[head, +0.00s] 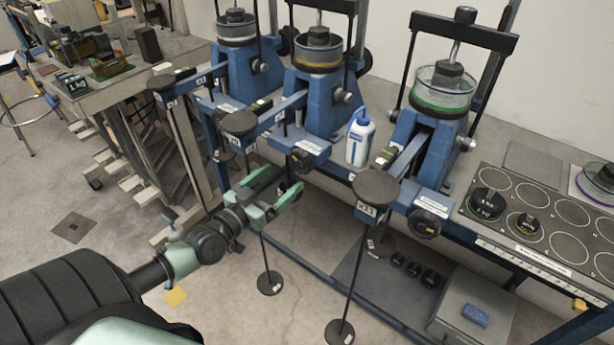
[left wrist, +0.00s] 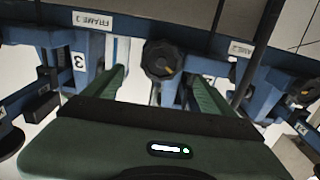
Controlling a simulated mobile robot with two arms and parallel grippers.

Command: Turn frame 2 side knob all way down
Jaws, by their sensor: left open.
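Frame 2 is the middle blue lever frame (head: 318,105). Its black side knob (head: 301,160) sits low at the front, right of the lever that ends in a round black pan (head: 240,122). My left gripper (head: 286,182) is open and empty, just in front of and below this knob, its fingers pointing at it. In the left wrist view, which looks upside down, the knob (left wrist: 162,60) appears in the gap between the two green fingers, beyond them. I see no contact. A FRAME 2 label (left wrist: 240,48) shows beside it. My right gripper is not in view.
A right-hand frame (head: 425,130) has a similar knob (head: 425,222) and a pan (head: 377,188) on the near side. A white-and-blue bottle (head: 360,138) stands between the middle and right frames. Open floor lies front left.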

